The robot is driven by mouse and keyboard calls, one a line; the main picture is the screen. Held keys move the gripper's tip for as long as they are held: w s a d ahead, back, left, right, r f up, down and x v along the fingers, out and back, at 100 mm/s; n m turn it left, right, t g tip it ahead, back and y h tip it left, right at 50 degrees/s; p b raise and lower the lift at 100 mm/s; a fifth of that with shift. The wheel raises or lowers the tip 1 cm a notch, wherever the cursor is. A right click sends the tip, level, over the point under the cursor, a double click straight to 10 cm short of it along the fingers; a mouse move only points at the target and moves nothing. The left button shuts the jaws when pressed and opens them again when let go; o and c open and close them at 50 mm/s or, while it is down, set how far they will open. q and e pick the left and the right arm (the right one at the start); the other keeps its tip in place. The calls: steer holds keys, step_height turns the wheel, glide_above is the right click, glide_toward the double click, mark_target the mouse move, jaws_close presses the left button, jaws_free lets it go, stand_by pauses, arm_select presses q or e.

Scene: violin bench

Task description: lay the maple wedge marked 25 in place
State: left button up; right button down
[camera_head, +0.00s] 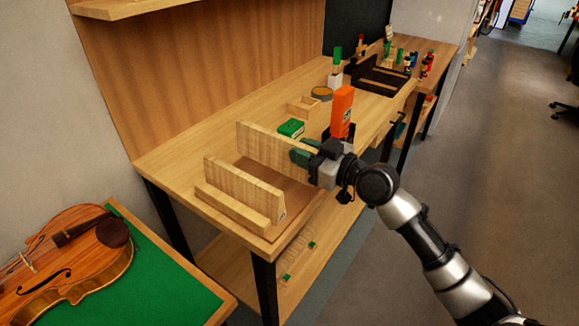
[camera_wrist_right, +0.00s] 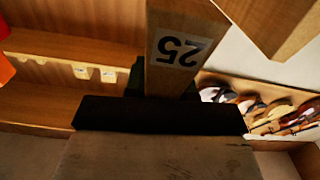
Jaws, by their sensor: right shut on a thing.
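The maple wedge marked 25 (camera_head: 268,149) is a long pale board. My right gripper (camera_head: 305,155) is shut on its right end, above the near part of the bench. In the right wrist view the wedge (camera_wrist_right: 178,20) runs away between the dark jaws (camera_wrist_right: 160,112), its white label 25 upside down. A second pale wedge (camera_head: 240,188) stands on edge in front of it, with a small label at its right end. A low wooden rail (camera_head: 231,208) lies along its near side. Whether the held wedge touches the surface below is unclear. My left gripper is not in view.
A green box (camera_head: 291,128), an orange upright thing (camera_head: 341,108), a small wooden tray (camera_head: 303,107) and a round tin (camera_head: 322,93) are behind the wedges. A violin (camera_head: 75,250) lies on a green-topped table (camera_head: 165,280) at the lower left. Bench space left of the wedges is clear.

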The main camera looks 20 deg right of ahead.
mark_target(292, 168)
steer(key=shift+w+a+f, duration=0.45)
steer(key=shift+w+a, duration=0.05)
steer(key=shift+w, duration=0.15)
steer(key=shift+w+a+f, duration=0.45)
steer(key=shift+w, duration=0.15)
steer(key=shift+f, duration=2)
steer(key=shift+f+b, duration=0.1)
steer(key=shift+b, duration=0.25)
steer(key=c, duration=0.9)
jaws_free()
